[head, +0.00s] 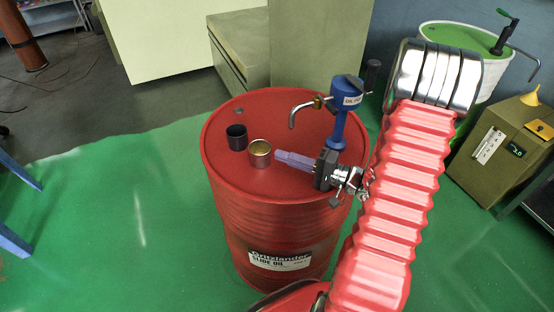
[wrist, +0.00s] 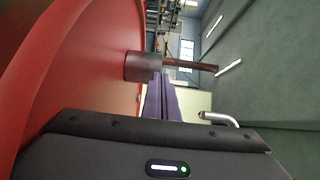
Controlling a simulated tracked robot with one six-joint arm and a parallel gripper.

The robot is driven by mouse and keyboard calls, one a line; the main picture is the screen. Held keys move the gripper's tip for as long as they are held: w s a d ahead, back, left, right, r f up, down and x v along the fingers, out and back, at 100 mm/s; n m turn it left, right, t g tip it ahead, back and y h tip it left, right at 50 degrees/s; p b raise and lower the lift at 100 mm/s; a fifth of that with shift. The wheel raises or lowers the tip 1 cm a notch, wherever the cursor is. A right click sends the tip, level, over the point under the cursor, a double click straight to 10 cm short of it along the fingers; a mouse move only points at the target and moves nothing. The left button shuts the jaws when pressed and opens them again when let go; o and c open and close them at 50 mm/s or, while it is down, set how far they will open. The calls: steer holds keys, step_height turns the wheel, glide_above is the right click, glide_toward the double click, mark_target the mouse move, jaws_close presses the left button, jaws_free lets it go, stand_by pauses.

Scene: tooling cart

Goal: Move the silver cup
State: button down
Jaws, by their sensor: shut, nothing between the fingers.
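The silver cup (head: 260,153) stands upright on the lid of the red drum (head: 225,160). A dark cup (head: 237,138) stands just behind it to the left. My gripper (head: 278,154) reaches in from the right, its purple fingers shut and empty, with the tips close beside the silver cup. In the wrist view my shut fingers (wrist: 161,80) point at a cup (wrist: 143,66), which appears to be the silver one, shown sideways. I cannot tell whether the tips touch it. The dark cup is not clearly visible in the wrist view.
A blue hand pump (head: 342,108) with a bent metal spout (head: 302,108) rises from the drum lid behind my gripper. A white drum with a green lid (head: 470,40) and an olive box (head: 505,150) stand at right. The lid's left front is clear.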

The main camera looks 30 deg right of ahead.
steer(key=v, duration=1)
steer(key=shift+s+d, duration=0.15)
steer(key=shift+d, duration=0.1)
steer(key=shift+a+r, duration=0.2)
steer(key=shift+a, duration=0.25)
steer(key=a+r+n+g, duration=0.1)
steer(key=a+g, duration=0.1)
steer(key=a, duration=0.1)
steer(key=a+r+n+g+y, duration=0.1)
steer(key=a+g, duration=0.2)
steer(key=a, duration=0.1)
steer(key=s+a+r+n+g+y, duration=0.1)
steer(key=a+n+g, duration=0.1)
steer(key=a, duration=0.2)
steer(key=shift+a+g, duration=0.1)
steer(key=shift+g, duration=0.2)
steer(key=s+a+r+n+g+h, duration=0.4)
steer(key=s+a+n+g+h, duration=0.15)
steer(key=s+a+h, duration=0.3)
step_height(320, 180, up, 8)
steer(key=t+h, duration=0.4)
steer(key=shift+a+f+n, duration=0.15)
steer(key=shift+a+n, duration=0.3)
